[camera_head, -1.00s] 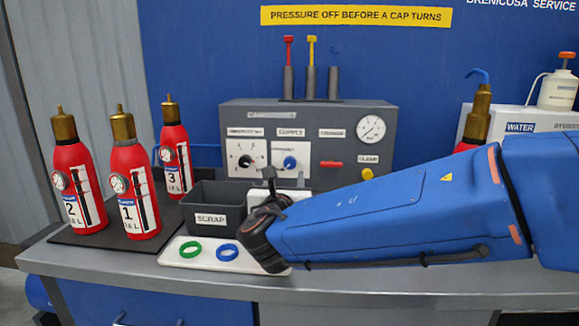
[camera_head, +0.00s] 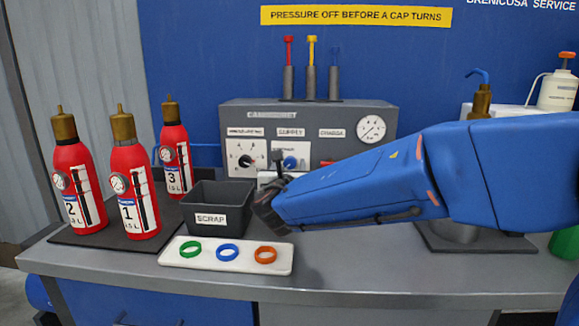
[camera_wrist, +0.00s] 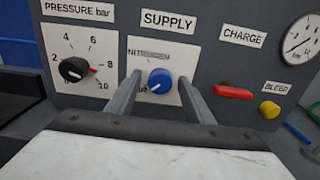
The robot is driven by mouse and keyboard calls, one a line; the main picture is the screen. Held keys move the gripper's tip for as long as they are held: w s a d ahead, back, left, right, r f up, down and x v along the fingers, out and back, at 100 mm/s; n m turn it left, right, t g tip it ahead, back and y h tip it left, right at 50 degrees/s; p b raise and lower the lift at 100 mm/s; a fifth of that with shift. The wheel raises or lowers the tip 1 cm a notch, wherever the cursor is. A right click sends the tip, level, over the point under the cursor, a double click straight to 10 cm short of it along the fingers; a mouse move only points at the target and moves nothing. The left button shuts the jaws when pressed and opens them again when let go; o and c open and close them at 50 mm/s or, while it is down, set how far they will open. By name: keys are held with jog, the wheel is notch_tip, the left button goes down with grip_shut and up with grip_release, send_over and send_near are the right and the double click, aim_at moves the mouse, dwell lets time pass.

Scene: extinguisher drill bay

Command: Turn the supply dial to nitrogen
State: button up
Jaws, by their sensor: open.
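The blue supply dial (camera_wrist: 160,80) sits on a white plate under the SUPPLY label (camera_wrist: 169,20) in the wrist view. Its white mark points down and left, towards a label mostly hidden by the left finger. A small label starting "NIT" (camera_wrist: 148,53) is above the dial, partly hard to read. My gripper (camera_wrist: 162,84) is open, with one finger on each side of the dial in the picture. I cannot tell whether the fingers reach it. In the head view the dial (camera_head: 291,162) shows just beside my gripper (camera_head: 282,164).
On the panel, the black pressure knob (camera_wrist: 73,70) is left of the dial. The red charge handle (camera_wrist: 232,92) and yellow bleed button (camera_wrist: 269,109) are right. The scrap bin (camera_head: 216,218) and a white tray (camera_head: 190,258) with three rings stand below.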

jog(key=c, duration=1)
jog(key=shift+c, duration=0.2)
jog(key=shift+m, duration=0.4)
jog(key=m, duration=0.8)
jog(key=shift+m, duration=0.3)
jog(key=m, duration=0.4)
jog(key=shift+f+m, duration=0.1)
jog(key=shift+m, duration=2.1)
